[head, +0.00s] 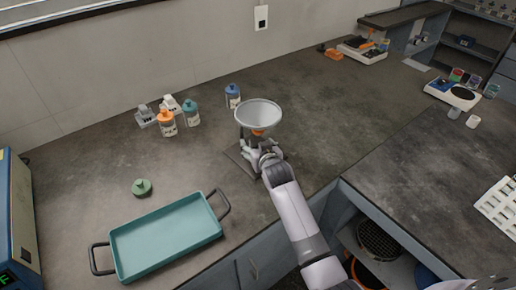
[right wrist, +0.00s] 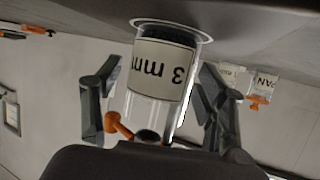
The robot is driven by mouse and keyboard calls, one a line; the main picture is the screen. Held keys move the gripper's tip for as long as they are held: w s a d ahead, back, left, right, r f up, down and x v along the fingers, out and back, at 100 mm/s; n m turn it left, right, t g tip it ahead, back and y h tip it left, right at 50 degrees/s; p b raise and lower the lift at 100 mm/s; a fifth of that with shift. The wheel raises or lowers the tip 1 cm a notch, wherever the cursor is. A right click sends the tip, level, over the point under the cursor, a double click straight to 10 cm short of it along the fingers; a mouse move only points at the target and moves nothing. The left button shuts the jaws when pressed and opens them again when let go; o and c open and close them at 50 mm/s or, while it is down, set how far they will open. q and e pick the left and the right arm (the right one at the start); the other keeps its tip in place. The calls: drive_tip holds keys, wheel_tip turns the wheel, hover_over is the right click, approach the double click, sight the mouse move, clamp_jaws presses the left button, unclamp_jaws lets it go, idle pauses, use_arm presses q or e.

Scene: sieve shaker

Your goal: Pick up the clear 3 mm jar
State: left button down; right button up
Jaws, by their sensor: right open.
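The clear 3 mm jar (right wrist: 160,75) shows large in the right wrist view, where the picture is upside down and its label reads "3 mm". It stands between the two fingers of my right gripper (head: 262,152), with a visible gap on each side. The gripper is open and not closed on it. In the head view the jar is mostly hidden under the white funnel (head: 258,113) and behind my gripper. My left gripper is not in view.
Jars with orange (head: 167,124), teal (head: 190,115) and blue (head: 233,97) lids stand behind to the left. A green lid (head: 142,187) lies on the counter. A teal tray (head: 165,237) with dark handles is at front left. An orange part (right wrist: 119,127) sits near the jar.

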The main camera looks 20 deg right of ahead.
drive_tip(key=shift+c, duration=0.2)
drive_tip(key=c, duration=1.2)
drive_tip(key=shift+c, duration=0.2)
drive_tip(key=shift+r, duration=0.15)
